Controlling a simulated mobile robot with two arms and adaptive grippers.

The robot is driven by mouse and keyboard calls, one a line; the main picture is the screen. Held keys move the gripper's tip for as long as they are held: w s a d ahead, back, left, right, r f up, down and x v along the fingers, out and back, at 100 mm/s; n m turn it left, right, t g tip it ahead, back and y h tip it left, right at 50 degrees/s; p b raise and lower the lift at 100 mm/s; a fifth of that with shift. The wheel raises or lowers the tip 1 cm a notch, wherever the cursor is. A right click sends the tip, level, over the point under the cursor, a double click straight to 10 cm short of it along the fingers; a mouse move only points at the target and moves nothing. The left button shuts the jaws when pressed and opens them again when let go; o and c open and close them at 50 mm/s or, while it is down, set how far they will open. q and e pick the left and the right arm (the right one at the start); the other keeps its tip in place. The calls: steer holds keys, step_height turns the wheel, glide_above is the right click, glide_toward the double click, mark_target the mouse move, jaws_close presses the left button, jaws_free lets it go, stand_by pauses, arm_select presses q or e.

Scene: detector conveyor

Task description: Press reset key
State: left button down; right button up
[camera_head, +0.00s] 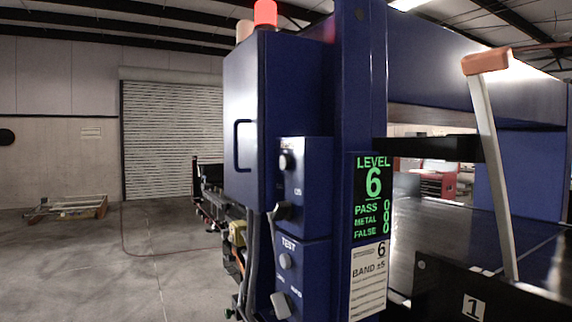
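A blue control box stands in the middle of the view on the side of a blue machine frame. Its upper panel (310,185) has a round grey button (285,161) under a small label I cannot read, and a grey switch or key (280,211) low on its left. The lower panel (308,249) is marked TEST, with a round grey button (285,261) and a grey switch or key (282,304). I cannot read which of these is the reset key. Neither of my grippers shows.
A lit screen (373,198) reads LEVEL 6, with PASS, METAL and FALSE at 0. A BAND card (369,281) hangs below. A red lamp (265,13) tops the cabinet (262,110). A brown-topped grey post (493,160) rises by the conveyor (455,232). Floor at left is mostly clear.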

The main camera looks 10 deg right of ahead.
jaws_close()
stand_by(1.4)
